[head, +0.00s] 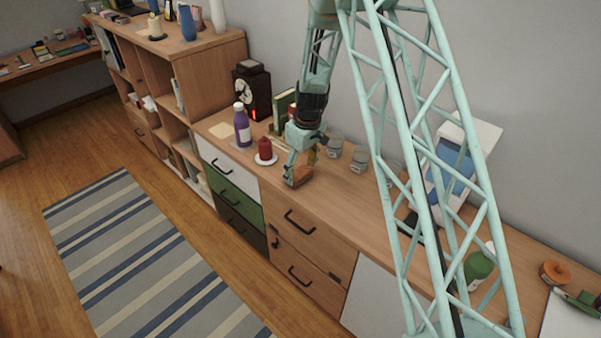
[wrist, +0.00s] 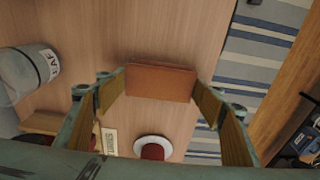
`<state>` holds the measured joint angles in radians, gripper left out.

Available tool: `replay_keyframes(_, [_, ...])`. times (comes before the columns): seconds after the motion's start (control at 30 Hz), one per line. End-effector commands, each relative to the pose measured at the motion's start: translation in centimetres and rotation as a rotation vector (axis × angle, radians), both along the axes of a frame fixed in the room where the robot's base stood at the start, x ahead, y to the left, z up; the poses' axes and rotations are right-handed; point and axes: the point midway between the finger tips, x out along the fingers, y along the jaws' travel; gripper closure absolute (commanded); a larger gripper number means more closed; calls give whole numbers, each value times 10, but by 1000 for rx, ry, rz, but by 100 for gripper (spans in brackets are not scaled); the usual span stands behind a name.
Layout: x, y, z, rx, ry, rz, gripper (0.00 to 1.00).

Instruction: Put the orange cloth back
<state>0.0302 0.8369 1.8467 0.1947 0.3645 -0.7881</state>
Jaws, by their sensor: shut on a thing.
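The orange cloth (wrist: 160,83) is a folded, flat-edged orange-brown bundle between my two fingertips in the wrist view. My gripper (wrist: 160,92) is shut on it, with one finger at each end. In the head view, my gripper (head: 291,178) points down at the front edge of the long wooden sideboard (head: 325,207), and the cloth (head: 301,176) shows at its tips. The cloth is at or just above the sideboard top; I cannot tell if it touches.
A striped rug (head: 140,260) lies on the floor in front.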

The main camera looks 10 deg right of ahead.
Motion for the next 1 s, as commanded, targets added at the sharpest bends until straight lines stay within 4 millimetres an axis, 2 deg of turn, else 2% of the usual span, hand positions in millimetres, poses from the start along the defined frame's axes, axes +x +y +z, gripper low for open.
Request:
replay_keyframes(0.57, [0,0,-7,0,0,0,48])
replay_keyframes(0.6, [0,0,-7,0,0,0,35])
replay_keyframes(0.7, [0,0,-6,0,0,0,26])
replay_keyframes(1.0, [0,0,-6,0,0,0,24])
